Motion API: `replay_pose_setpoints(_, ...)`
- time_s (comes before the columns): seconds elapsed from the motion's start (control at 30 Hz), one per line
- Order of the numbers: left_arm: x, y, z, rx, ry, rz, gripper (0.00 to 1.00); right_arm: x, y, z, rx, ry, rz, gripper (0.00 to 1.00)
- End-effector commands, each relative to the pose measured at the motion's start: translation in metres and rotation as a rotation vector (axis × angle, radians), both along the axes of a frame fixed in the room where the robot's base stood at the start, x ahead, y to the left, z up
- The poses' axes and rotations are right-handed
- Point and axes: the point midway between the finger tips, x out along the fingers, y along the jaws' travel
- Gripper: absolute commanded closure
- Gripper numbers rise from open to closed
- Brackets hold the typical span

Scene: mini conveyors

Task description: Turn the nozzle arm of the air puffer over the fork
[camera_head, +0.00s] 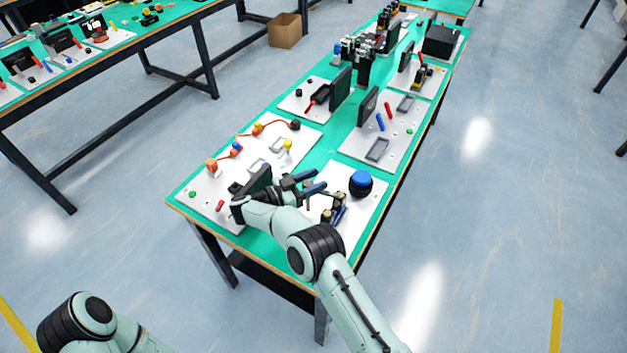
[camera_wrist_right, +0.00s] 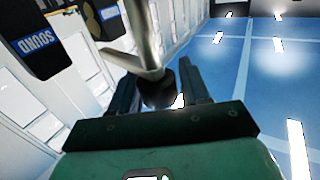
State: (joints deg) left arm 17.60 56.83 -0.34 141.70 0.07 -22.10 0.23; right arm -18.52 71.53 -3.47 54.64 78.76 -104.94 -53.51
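My right gripper (camera_head: 303,187) reaches over the near end of the green table in the head view, between two white plates. In the right wrist view its fingers (camera_wrist_right: 156,95) stand apart. A black knob, at the end of a bent metal arm (camera_wrist_right: 147,35), shows between them. A bright gap shows beside the knob on the right. I cannot tell for sure whether this metal arm is the puffer's nozzle arm. A black device with a blue dome (camera_head: 361,181) stands right of the gripper. I cannot make out the fork. My left gripper is out of view.
A dark upright panel (camera_head: 261,179) stands beside my right wrist. Brass-coloured and blue parts (camera_head: 334,213) crowd the near right plate. More equipment covers the table farther back.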

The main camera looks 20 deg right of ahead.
Motion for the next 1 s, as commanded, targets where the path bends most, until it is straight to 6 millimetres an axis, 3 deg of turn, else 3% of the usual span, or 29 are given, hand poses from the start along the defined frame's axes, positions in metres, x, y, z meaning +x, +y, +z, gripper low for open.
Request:
replay_pose_setpoints(0.37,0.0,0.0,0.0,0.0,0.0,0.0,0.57,0.0,0.003,0.0,0.0,0.0,0.0,0.41)
replay_pose_setpoints(0.8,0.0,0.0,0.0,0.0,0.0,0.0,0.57,-0.012,0.065,0.0,0.0,0.0,0.001,0.41)
replay_pose_setpoints(1.0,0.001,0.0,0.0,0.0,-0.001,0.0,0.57,-0.014,0.075,0.0,0.0,0.0,0.001,0.41)
